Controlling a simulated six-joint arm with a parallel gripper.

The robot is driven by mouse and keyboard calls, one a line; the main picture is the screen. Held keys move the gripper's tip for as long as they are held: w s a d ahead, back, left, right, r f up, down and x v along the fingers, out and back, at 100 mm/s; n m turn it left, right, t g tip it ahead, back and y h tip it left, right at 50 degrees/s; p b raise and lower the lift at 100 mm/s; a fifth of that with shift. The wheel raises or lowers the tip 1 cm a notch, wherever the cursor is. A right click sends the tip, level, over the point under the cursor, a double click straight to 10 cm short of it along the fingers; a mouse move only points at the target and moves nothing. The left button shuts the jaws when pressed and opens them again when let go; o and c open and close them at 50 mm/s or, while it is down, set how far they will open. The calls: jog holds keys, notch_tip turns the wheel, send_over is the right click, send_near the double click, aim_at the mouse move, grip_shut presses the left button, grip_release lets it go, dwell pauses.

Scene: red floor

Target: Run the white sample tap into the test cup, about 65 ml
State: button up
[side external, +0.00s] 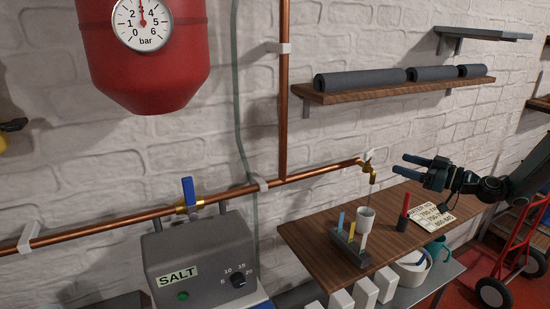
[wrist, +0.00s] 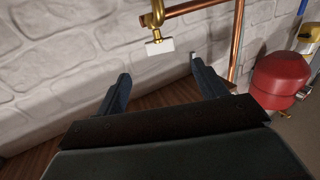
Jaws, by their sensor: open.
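The brass sample tap (side external: 370,172) ends the copper pipe, with its white handle (side external: 368,155) on top. In the wrist view the white handle (wrist: 160,47) lies ahead of my fingers, roughly centred between them. My gripper (side external: 400,163) is open and empty, right of the tap and apart from it; its spread fingers also show in the wrist view (wrist: 160,70). The pale test cup (side external: 366,218) stands upright below the spout, by the rack. A thin line runs from spout to cup; I cannot tell whether it is water. The cup's level is hidden.
The wooden bench (side external: 314,239) carries a small rack (side external: 348,246) with coloured sticks, a red-topped black marker (side external: 404,213) and a written card (side external: 429,213). A shelf (side external: 400,90) with grey rolls hangs above. A blue-handled valve (side external: 188,193) sits far left.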

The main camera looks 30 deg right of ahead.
aim_at(371, 155)
jog(key=x, duration=1.3)
jog(key=shift+w+a, duration=0.1)
jog(key=shift+w, duration=0.15)
jog(key=c, duration=1)
jog(key=shift+h, duration=0.3)
jog(key=shift+d+m+t+h, duration=0.15)
jog(key=shift+m+t+h, duration=0.25)
jog(key=shift+m+h, duration=0.75)
jog(key=shift+d+m+t+h, duration=0.1)
jog(key=shift+m+t+h, duration=0.5)
jog(key=shift+h, duration=0.85)
jog(key=shift+d+m+h, duration=0.15)
jog(key=shift+m+h, duration=0.5)
jog(key=shift+h, duration=0.15)
jog(key=o, duration=1)
